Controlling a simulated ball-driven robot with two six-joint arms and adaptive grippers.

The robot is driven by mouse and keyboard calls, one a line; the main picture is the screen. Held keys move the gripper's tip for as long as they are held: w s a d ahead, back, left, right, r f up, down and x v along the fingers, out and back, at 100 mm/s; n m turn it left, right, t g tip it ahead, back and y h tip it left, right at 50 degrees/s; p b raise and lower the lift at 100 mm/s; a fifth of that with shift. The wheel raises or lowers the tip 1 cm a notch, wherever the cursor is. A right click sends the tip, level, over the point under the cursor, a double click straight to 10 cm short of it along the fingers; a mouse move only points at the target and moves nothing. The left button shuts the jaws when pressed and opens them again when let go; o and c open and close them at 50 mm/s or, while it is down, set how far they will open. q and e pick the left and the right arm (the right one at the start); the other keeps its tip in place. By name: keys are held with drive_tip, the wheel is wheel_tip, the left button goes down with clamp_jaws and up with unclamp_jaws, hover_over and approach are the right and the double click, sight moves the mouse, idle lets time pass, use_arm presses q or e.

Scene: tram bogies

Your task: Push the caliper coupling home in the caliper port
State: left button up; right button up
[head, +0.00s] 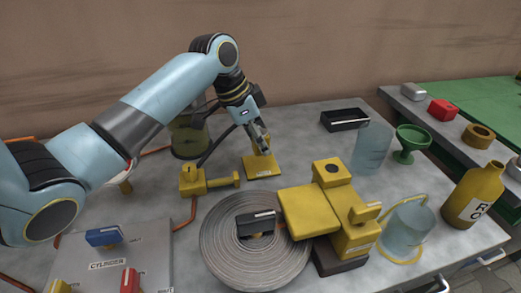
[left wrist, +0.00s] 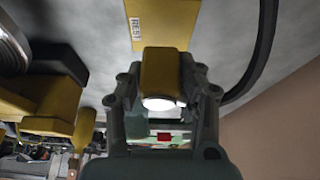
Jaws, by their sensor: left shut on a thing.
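My left gripper (head: 262,143) is shut on a small yellow piece, which I take to be the caliper coupling. In the left wrist view the coupling (left wrist: 170,72) sits between the two fingers, with a pale round end towards me. It is at the yellow rest plate (head: 262,167); the plate's REST label also shows in the left wrist view (left wrist: 160,24). I cannot tell whether the coupling touches the plate. The yellow caliper (head: 310,210) sits over the grey disc, right of the gripper. A dark round opening (head: 332,168) tops its rear block; I cannot tell whether this is the port.
A black hose (left wrist: 265,50) runs close beside the gripper. A yellow fitting (head: 205,182) lies left of the rest. The disc (head: 225,255) carries a black block (head: 256,224). A CYLINDER panel (head: 140,250), black tray (head: 345,119), clear beaker (head: 371,147) and green funnel (head: 411,141) stand around.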

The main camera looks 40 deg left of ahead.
use_arm(q)
wheel_tip(320, 180, up, 6)
drive_tip(key=shift+p, duration=0.3)
idle(0.4)
